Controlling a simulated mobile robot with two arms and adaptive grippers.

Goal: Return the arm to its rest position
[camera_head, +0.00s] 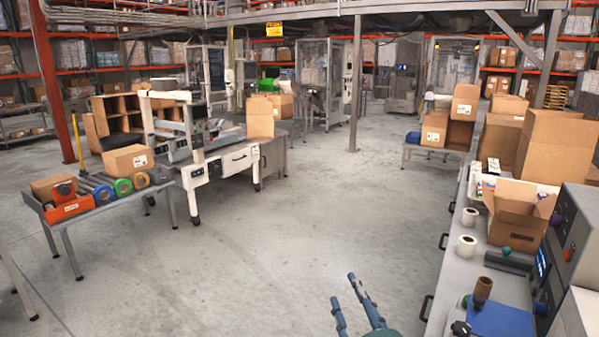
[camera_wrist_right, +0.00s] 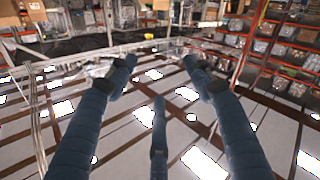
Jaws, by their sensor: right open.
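My right gripper (camera_head: 352,300) shows at the bottom of the head view, with its blue fingers spread apart over bare floor. Nothing is between the fingers there. In the right wrist view the same right gripper (camera_wrist_right: 160,85) shows its blue fingers apart and empty, with shelves and overhead structure behind them. The gripper is to the left of the grey workbench (camera_head: 440,290) and apart from it. The rest of the right arm is mostly out of view. My left gripper is not in either view.
The workbench on the right holds an open carton (camera_head: 515,225), white rolls (camera_head: 467,245) and a blue device (camera_head: 498,320). A roller table (camera_head: 100,205) and a white-legged machine (camera_head: 200,170) stand left. The concrete floor (camera_head: 300,225) between is clear. A grey post (camera_head: 355,90) stands behind.

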